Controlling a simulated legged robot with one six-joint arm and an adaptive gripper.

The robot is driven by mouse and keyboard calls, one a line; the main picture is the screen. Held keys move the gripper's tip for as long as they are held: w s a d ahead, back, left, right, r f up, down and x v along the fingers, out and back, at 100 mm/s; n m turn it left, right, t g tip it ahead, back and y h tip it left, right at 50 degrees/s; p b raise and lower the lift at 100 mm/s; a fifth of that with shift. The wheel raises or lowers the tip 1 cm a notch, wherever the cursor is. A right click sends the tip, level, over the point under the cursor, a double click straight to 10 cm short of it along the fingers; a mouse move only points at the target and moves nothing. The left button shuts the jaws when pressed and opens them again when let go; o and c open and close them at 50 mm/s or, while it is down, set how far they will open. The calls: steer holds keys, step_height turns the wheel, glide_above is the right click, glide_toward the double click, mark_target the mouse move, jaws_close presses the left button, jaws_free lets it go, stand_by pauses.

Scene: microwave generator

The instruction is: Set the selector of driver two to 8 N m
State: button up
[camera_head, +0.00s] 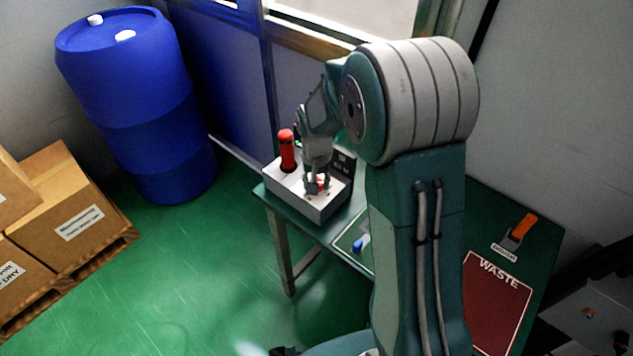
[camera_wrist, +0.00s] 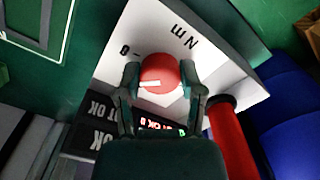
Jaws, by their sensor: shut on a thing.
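A white driver station box (camera_head: 318,207) stands on the green table. It carries a round red selector knob (camera_wrist: 160,70) with a white pointer mark. In the wrist view the mark lies on the knob's left side. A short tick and a digit, too small to read surely, are up and left of the knob, with "N m" printed above it. My gripper (camera_head: 317,182) reaches down from above and is shut on the red knob, one finger on each side. A red driver handle (camera_head: 287,151) stands upright on the box beside my gripper; it also shows in the wrist view (camera_wrist: 231,140).
A dark panel (camera_wrist: 95,138) with "OK" lettering and small lit red and green characters is beside the knob. The table also has a blue item (camera_head: 361,243), an orange-handled tool (camera_head: 522,227) and a red "WASTE" area (camera_head: 492,310). A blue barrel (camera_head: 140,110) and boxes (camera_head: 70,205) stand left.

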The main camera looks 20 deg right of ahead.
steer(key=m, duration=0.5)
steer(key=shift+m, duration=0.3)
stand_by(0.4)
steer(key=o, duration=1.2)
steer(key=shift+w, duration=0.1)
steer(key=shift+c, duration=0.2)
steer(key=shift+a, duration=0.1)
steer(key=shift+r, duration=0.1)
step_height(320, 180, up, 12)
steer(key=shift+f, duration=0.2)
